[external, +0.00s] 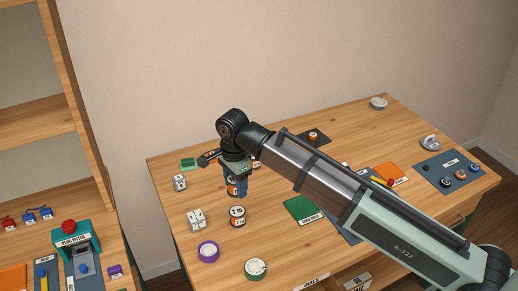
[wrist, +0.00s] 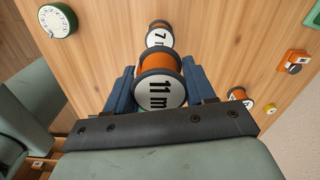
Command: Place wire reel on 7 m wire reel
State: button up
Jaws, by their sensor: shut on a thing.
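My gripper (wrist: 160,88) is shut on an orange wire reel with a white "11 m" label (wrist: 155,92), held between its blue fingers. In the external view my gripper (external: 239,187) points down over the table, and the held reel (external: 231,190) shows partly behind a finger. The 7 m wire reel (external: 237,216) stands on the table, just below the held reel in the picture. In the wrist view the 7 m reel (wrist: 159,37) is just beyond the held reel, partly covered by it. I cannot tell the exact gap between them.
A green pad (external: 302,210) is to the right. Another orange reel (wrist: 237,95) shows beside my gripper. Bare table lies around the 7 m reel.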

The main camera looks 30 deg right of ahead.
aim_at(237, 211)
jog(key=shift+f, duration=4.05)
jog(key=shift+f, duration=0.15)
jog(key=o, duration=1.1)
notch_tip(237, 211, up, 12)
jog(key=shift+r, duration=0.15)
jog(key=shift+a, duration=0.1)
